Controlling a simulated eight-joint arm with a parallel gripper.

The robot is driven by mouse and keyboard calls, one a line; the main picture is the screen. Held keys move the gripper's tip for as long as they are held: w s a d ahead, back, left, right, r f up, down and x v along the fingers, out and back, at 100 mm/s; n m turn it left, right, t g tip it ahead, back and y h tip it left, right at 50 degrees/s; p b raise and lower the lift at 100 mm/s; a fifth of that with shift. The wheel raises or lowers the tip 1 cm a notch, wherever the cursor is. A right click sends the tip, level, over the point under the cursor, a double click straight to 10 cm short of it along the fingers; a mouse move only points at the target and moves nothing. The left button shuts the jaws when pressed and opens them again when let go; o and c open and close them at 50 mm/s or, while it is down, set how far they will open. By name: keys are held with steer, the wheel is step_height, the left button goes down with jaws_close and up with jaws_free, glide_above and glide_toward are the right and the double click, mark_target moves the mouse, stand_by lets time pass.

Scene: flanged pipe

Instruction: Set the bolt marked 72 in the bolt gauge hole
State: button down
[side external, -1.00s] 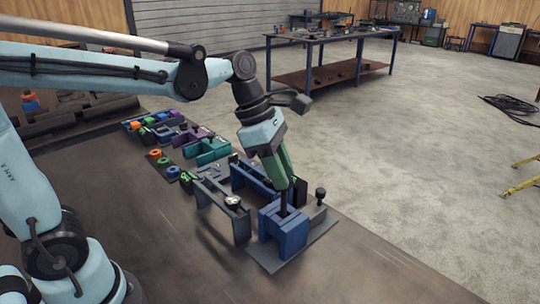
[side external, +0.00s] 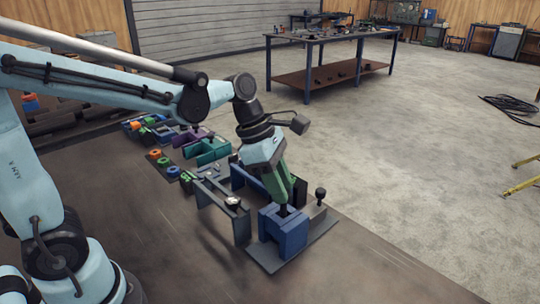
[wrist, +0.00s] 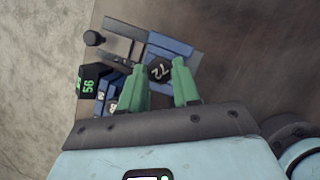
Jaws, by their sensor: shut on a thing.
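A bolt with a black head marked 72 (wrist: 160,71) is between the two green fingers of my gripper (wrist: 161,84), which are shut on it. The blue block of the gauge (side external: 285,235) stands on a grey plate. In the side view my gripper (side external: 287,204) is just above this block, and the bolt's dark shank (side external: 284,210) goes down into its top. The block also shows below the bolt head in the wrist view (wrist: 172,46). The shank's lower part is hidden, so its depth in the hole cannot be told.
A black piece marked 56 (wrist: 88,85) is close beside my fingers. A black knob (side external: 320,192) stands at the plate's right end. A grey gauge frame (side external: 240,225) is left of the block. Bare bench lies in front.

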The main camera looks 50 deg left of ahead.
steer(key=shift+f, duration=1.7)
stand_by(0.6)
steer(key=shift+c, duration=1.7)
jaws_free()
steer(key=shift+r, duration=3.55)
steer(key=shift+s, duration=0.1)
